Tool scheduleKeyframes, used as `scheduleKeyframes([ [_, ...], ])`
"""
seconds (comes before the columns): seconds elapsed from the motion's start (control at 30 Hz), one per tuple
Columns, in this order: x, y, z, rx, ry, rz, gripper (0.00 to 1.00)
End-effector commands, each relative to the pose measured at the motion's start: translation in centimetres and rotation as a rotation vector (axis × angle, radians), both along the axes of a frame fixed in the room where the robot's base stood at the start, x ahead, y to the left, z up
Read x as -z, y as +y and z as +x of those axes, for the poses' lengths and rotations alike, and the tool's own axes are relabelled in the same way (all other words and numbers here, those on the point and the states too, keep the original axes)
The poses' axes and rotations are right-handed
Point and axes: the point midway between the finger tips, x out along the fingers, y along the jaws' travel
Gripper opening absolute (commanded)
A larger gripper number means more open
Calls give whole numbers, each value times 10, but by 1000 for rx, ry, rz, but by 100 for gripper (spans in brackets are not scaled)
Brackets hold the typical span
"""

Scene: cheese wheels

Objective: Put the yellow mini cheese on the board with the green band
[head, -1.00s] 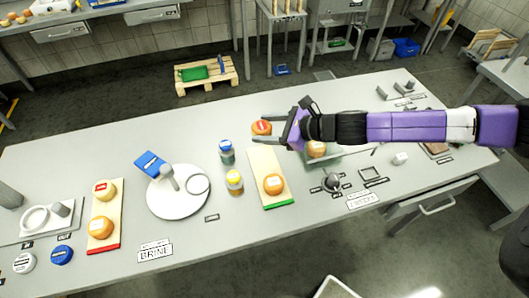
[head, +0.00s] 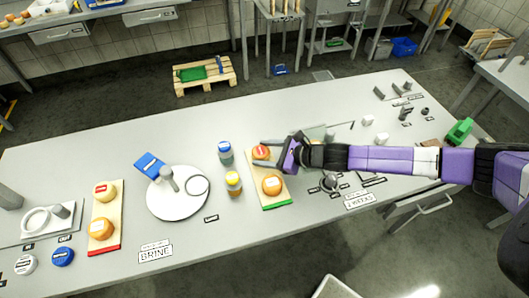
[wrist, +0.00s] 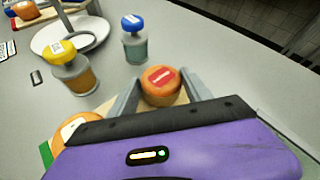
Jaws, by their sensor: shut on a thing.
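My gripper (head: 264,153) is shut on an orange-looking mini cheese (head: 261,152) with a red label. The held cheese also shows between the fingers in the wrist view (wrist: 161,85). It is over the far end of the board with the green band (head: 279,205); I cannot tell whether it touches the wood. Another orange cheese (head: 271,185) sits on the near half of that board, and shows partly hidden by my gripper in the wrist view (wrist: 78,128). A yellower cheese (head: 105,190) with a red label lies on the red-banded board (head: 104,246).
A blue-capped jar (head: 225,153) and a yellow-capped jar (head: 233,184) stand just left of the green-banded board. A white round plate (head: 180,209) is further left, and an orange cheese (head: 101,228) is on the red-banded board. My arm covers part of the right side.

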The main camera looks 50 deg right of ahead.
Motion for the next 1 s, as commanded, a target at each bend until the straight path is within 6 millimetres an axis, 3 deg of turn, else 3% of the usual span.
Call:
scheduleKeyframes([
  [0.1,3,0,0,0,0,0,12],
  [0.13,3,0,0,0,0,1,59],
  [0.23,2,0,0,0,0,1,78],
  [0.63,-2,-1,-1,1,0,-2,79],
  [0.77,-8,-5,-16,1,0,-3,79],
  [1.0,-29,-15,-59,3,0,-3,79],
])
